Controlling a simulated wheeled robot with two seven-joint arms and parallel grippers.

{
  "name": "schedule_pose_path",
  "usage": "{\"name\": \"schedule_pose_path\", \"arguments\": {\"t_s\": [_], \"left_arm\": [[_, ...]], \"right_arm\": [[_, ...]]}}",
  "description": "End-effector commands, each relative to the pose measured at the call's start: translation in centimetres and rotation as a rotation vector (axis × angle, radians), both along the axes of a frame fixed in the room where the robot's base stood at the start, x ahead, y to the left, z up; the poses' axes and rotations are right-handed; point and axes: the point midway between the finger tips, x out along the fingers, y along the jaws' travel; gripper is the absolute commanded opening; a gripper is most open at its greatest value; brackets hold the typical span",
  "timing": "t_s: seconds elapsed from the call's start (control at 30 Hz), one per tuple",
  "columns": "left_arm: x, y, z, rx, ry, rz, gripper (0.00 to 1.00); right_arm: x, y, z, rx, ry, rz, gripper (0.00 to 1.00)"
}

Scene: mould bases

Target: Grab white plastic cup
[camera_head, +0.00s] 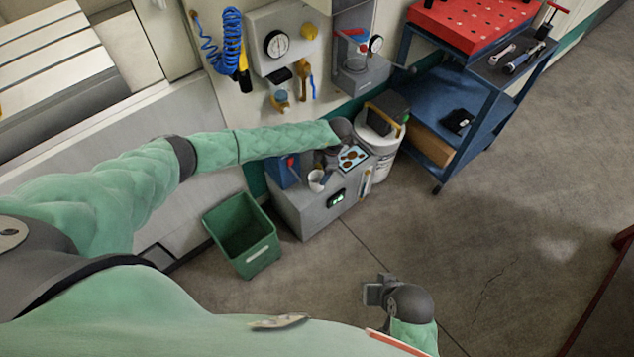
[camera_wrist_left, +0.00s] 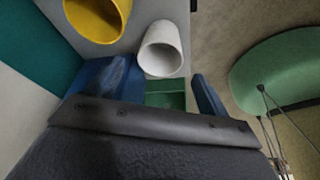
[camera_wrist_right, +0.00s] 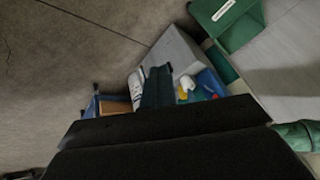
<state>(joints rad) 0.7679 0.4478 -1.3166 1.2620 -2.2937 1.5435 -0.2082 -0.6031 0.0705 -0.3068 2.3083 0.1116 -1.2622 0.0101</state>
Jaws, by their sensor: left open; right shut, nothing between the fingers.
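The white plastic cup (camera_head: 316,181) stands on top of a grey cabinet, near its left front edge. It also shows in the left wrist view (camera_wrist_left: 164,32), with its open mouth facing the camera. My left gripper (camera_head: 326,163) is over the cabinet top, close to the cup. In the left wrist view its two blue fingers (camera_wrist_left: 162,77) are spread apart, with the cup just beyond the gap between them; nothing is held. My right gripper (camera_head: 374,291) is shut and empty, low over the floor at the front. Its closed fingers show in the right wrist view (camera_wrist_right: 158,86).
A yellow cup (camera_wrist_left: 98,14) is beside the white cup in the left wrist view. The grey cabinet (camera_head: 305,212) has a green bin (camera_head: 262,257) at its left and a white bucket (camera_head: 380,140) behind right. A blue cart (camera_head: 436,104) stands further right.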

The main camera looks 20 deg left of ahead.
Motion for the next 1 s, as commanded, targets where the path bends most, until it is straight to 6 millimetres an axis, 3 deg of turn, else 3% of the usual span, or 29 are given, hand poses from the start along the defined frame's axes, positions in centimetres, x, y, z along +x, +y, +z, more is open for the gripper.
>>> {"name": "schedule_pose_path", "arguments": {"t_s": [0.27, 0.5, 0.8, 1.0], "left_arm": [[-0.3, 0.4, -2.6, -0.002, 0.001, 0.001, 0.79], [-0.6, 1.0, -5.4, -0.003, -0.001, 0.0, 0.79], [-0.6, 1.1, -5.8, -0.004, -0.002, 0.0, 0.79], [-0.6, 1.1, -5.8, -0.005, -0.002, 0.0, 0.42]], "right_arm": [[-0.4, -0.3, 2.5, -0.006, 0.017, 0.006, 0.0], [-0.6, -1.0, 3.0, -0.024, 0.035, 0.003, 0.0], [-0.7, -1.1, 3.0, -0.027, 0.039, 0.002, 0.0], [-0.7, -1.1, 3.0, -0.026, 0.04, 0.003, 0.0]]}}
